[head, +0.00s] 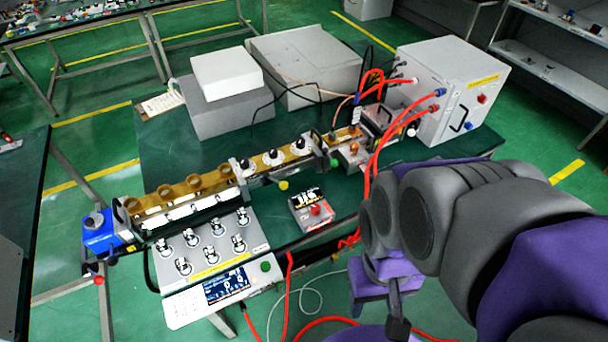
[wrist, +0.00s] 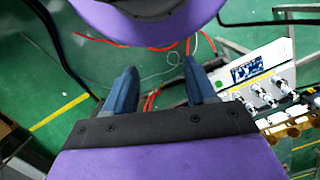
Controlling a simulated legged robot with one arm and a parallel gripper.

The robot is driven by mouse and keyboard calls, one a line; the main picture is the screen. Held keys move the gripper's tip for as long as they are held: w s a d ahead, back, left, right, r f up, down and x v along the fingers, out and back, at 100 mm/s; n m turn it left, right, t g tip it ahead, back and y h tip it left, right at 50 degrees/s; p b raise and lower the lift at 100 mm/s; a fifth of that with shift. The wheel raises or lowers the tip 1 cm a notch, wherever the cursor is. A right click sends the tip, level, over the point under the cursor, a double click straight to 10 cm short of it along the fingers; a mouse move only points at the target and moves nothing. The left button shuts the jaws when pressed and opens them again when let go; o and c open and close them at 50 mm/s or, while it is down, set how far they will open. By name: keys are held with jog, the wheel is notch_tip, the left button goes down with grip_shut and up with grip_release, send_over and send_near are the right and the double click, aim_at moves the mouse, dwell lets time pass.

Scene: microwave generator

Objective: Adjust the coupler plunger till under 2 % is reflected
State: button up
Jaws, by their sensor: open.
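A brass waveguide line (head: 180,195) runs across the bench, with several round brass fittings and silver-topped black knobs (head: 272,157) on it. I cannot tell for sure which part is the coupler plunger. A blue unit (head: 98,230) with a red knob is at its left end. A panel with several knobs (head: 205,250) and a lit screen (head: 226,286) stands in front; its reading is too small to read. The panel's screen also shows in the wrist view (wrist: 246,69). My gripper (head: 393,300) is open and empty, right of the panel and off the bench's front edge; its fingers (wrist: 160,85) are apart.
A small box with a display and red button (head: 312,208) sits mid-bench. A large grey cabinet (head: 448,90) with red cables (head: 378,160) is at the back right. Grey boxes (head: 225,95) stand behind the waveguide. Red hoses hang in front of the bench near my gripper.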

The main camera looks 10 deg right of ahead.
jog(key=shift+o, duration=0.2)
jog(key=w+d+f+t+h, duration=0.1)
jog(key=w+d+f+t, duration=0.2)
jog(key=w+d, duration=0.9)
jog(key=w+d+f+n+t+h, duration=0.1)
jog(key=w+d+f+t, duration=0.45)
jog(key=w, duration=1.05)
jog(key=w+d+f+t+h, duration=0.1)
jog(key=w+d+f, duration=0.1)
jog(key=w+d, duration=1)
jog(key=w+d+f+n+t+y, duration=0.1)
jog(key=w+d+f+t, duration=0.1)
jog(key=w+f, duration=0.3)
jog(key=n+t+y, duration=0.2)
jog(key=t+y, duration=0.4)
jog(key=y, duration=0.5)
send_near(369, 175)
jog(key=b+x, duration=0.1)
jog(key=x, duration=0.4)
jog(key=b+x, duration=0.2)
jog(key=x, duration=0.2)
jog(key=shift+w+a+f, duration=0.2)
jog(key=shift+w+f, duration=0.05)
jog(key=shift+w, duration=0.1)
